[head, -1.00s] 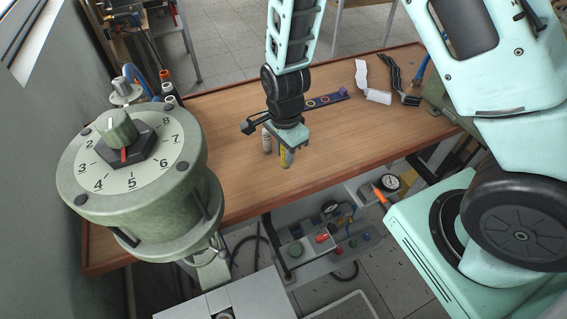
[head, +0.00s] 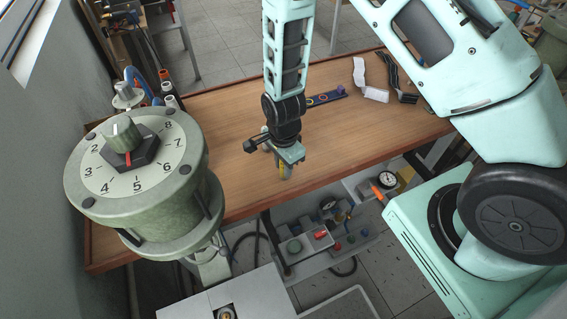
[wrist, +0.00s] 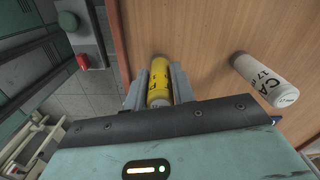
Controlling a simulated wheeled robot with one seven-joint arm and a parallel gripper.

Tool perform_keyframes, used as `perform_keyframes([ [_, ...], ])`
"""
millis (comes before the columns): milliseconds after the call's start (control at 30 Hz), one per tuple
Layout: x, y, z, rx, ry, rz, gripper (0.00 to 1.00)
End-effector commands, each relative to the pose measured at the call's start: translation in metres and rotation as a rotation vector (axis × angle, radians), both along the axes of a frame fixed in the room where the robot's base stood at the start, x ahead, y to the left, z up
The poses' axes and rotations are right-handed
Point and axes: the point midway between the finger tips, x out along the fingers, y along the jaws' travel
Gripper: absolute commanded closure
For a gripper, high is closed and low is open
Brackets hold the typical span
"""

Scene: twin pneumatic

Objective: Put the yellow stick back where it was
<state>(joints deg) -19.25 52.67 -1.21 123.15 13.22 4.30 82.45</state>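The yellow stick (wrist: 160,78) is a short yellow cylinder with dark lettering and a grey end. In the wrist view it stands between the two fingers of my gripper (wrist: 159,88), which press on it from both sides. A white cylinder with black lettering (wrist: 265,80) is on the table to the right in the wrist view, apart from my gripper.
A large green dial unit (head: 138,160) with a numbered face stands at the left. A dark strip with coloured rings (head: 326,97) and a white item (head: 371,83) lie farther back. A low shelf with valves and a gauge (head: 387,179) is below the front edge.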

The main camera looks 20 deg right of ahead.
Motion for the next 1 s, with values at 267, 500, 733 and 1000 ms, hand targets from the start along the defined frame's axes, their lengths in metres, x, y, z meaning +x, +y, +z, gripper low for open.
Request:
perform_keyframes([
  [267, 0.000, 0.000, 0.000, 0.000, 0.000, 0.000, 0.55],
  [500, 0.001, 0.000, 0.009, 0.000, -0.003, 0.001, 0.55],
  [733, 0.001, 0.001, 0.043, 0.001, -0.006, 0.001, 0.55],
  [1000, 0.001, 0.001, 0.091, 0.001, -0.006, 0.001, 0.55],
])
